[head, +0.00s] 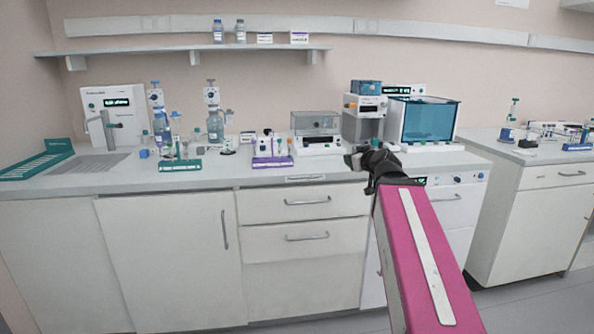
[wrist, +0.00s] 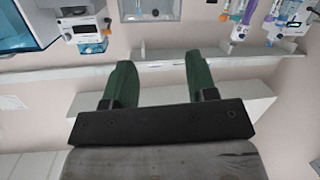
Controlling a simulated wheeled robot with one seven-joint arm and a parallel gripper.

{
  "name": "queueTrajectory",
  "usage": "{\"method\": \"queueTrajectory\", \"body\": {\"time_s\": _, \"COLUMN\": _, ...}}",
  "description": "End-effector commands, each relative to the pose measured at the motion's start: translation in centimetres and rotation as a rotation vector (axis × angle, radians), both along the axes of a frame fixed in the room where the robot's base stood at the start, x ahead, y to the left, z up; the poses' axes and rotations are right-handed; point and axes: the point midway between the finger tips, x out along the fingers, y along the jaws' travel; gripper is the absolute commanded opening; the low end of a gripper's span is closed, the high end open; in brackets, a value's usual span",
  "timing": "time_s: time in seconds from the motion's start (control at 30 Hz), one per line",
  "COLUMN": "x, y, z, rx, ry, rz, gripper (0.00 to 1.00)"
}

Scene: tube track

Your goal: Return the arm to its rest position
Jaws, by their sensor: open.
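My arm, with a magenta link, reaches up from the lower right in the head view. My gripper (head: 364,158) is dark and hangs in front of the bench edge, left of the teal-windowed box. In the wrist view my gripper (wrist: 160,82) shows two green fingers spread wide apart with nothing between them. The wrist picture appears upside down, with the wall and shelf behind the fingers. The gripper's fingertips are small and hard to make out in the head view.
The white bench (head: 215,178) carries a purple tube rack (head: 272,162), a green rack (head: 180,166), a glass-lidded device (head: 317,128) and a teal-windowed box (head: 428,121). A wall shelf (head: 190,49) holds bottles. A second bench (head: 540,180) stands right, across a gap.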

Motion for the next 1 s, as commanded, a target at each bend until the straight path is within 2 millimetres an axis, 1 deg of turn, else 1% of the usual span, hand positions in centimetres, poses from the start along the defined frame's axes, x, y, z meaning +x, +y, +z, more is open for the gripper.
{"method": "queueTrajectory", "body": {"time_s": 0.17, "x": 0.1, "y": 0.5, "z": -3.0, "rx": 0.009, "ry": 0.079, "rz": 0.011, "gripper": 0.52}}
{"method": "queueTrajectory", "body": {"time_s": 0.27, "x": 0.1, "y": 0.8, "z": -5.1, "rx": 0.014, "ry": 0.138, "rz": 0.017, "gripper": 0.52}}
{"method": "queueTrajectory", "body": {"time_s": 0.37, "x": 0.0, "y": 1.2, "z": -7.6, "rx": 0.021, "ry": 0.21, "rz": 0.021, "gripper": 0.52}}
{"method": "queueTrajectory", "body": {"time_s": 0.47, "x": -0.4, "y": 1.7, "z": -10.9, "rx": 0.029, "ry": 0.306, "rz": 0.022, "gripper": 0.52}}
{"method": "queueTrajectory", "body": {"time_s": 0.57, "x": -1.1, "y": 2.1, "z": -15.3, "rx": 0.035, "ry": 0.432, "rz": 0.016, "gripper": 0.52}}
{"method": "queueTrajectory", "body": {"time_s": 0.6, "x": -1.5, "y": 2.3, "z": -17.1, "rx": 0.038, "ry": 0.488, "rz": 0.009, "gripper": 0.52}}
{"method": "queueTrajectory", "body": {"time_s": 0.67, "x": -2.2, "y": 2.4, "z": -19.8, "rx": 0.041, "ry": 0.57, "rz": -0.003, "gripper": 0.52}}
{"method": "queueTrajectory", "body": {"time_s": 0.7, "x": -2.7, "y": 2.6, "z": -21.5, "rx": 0.042, "ry": 0.624, "rz": -0.014, "gripper": 0.52}}
{"method": "queueTrajectory", "body": {"time_s": 0.77, "x": -3.6, "y": 2.7, "z": -24.1, "rx": 0.042, "ry": 0.705, "rz": -0.032, "gripper": 0.52}}
{"method": "queueTrajectory", "body": {"time_s": 0.8, "x": -4.3, "y": 2.7, "z": -25.8, "rx": 0.04, "ry": 0.76, "rz": -0.047, "gripper": 0.52}}
{"method": "queueTrajectory", "body": {"time_s": 0.87, "x": -5.4, "y": 2.7, "z": -28.3, "rx": 0.037, "ry": 0.84, "rz": -0.073, "gripper": 0.52}}
{"method": "queueTrajectory", "body": {"time_s": 0.9, "x": -6.2, "y": 2.6, "z": -29.9, "rx": 0.032, "ry": 0.893, "rz": -0.093, "gripper": 0.52}}
{"method": "queueTrajectory", "body": {"time_s": 0.97, "x": -7.4, "y": 2.5, "z": -32.2, "rx": 0.027, "ry": 0.971, "rz": -0.125, "gripper": 0.52}}
{"method": "queueTrajectory", "body": {"time_s": 1.0, "x": -8.3, "y": 2.5, "z": -33.7, "rx": 0.02, "ry": 1.022, "rz": -0.149, "gripper": 0.52}}
